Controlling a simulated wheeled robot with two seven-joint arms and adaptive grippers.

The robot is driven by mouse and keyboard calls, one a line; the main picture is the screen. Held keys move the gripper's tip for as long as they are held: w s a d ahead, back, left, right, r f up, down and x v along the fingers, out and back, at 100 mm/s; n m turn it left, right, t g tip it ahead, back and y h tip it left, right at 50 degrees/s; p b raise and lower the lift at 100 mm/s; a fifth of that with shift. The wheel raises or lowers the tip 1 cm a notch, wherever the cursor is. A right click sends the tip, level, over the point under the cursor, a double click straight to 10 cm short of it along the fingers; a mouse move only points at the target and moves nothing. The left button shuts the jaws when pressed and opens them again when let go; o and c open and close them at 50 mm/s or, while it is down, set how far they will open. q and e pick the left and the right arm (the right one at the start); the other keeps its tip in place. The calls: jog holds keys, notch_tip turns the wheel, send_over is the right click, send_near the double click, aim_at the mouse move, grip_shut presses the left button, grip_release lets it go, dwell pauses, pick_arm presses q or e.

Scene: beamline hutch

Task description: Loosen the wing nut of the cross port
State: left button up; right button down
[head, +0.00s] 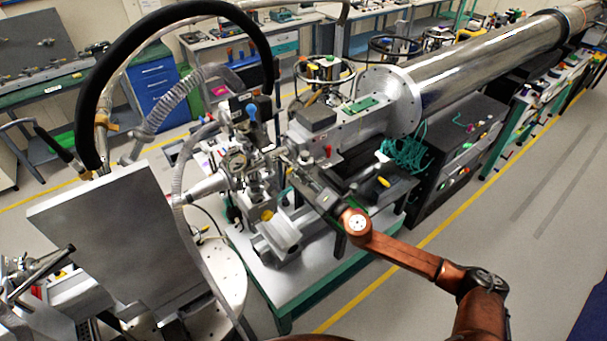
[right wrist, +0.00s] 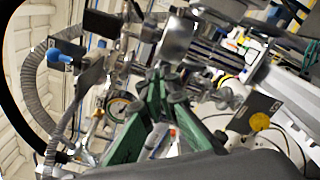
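The cross port (head: 238,162) is a cluster of metal flanges and clamps at the middle of the head view, left of the grey instrument box. I cannot single out its wing nut among the small fittings. My right gripper (head: 284,160) reaches in from the right, with its tips beside the cluster. In the right wrist view its green fingers (right wrist: 167,82) converge towards small metal parts, with their dark tips close together. I cannot tell whether they touch or hold anything. My left gripper cannot be made out.
A long steel beam pipe (head: 490,62) runs to the back right. A thick black hose (head: 108,70) arches over the left, and a grey panel (head: 120,240) stands at the front left. The floor at the right (head: 520,210) is clear.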

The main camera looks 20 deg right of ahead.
jog(key=shift+a+r+n+p, duration=0.1)
jog(key=shift+n+p, duration=0.7)
jog(key=shift+n, duration=1.6)
jog(key=shift+a+r+n+p, duration=0.1)
jog(key=shift+n+p, duration=0.7)
jog(key=shift+n, duration=1.6)
jog(key=c, duration=2.5)
grip_release()
jog(key=shift+w+f, duration=0.1)
jog(key=shift+f, duration=0.05)
jog(key=v, duration=1.2)
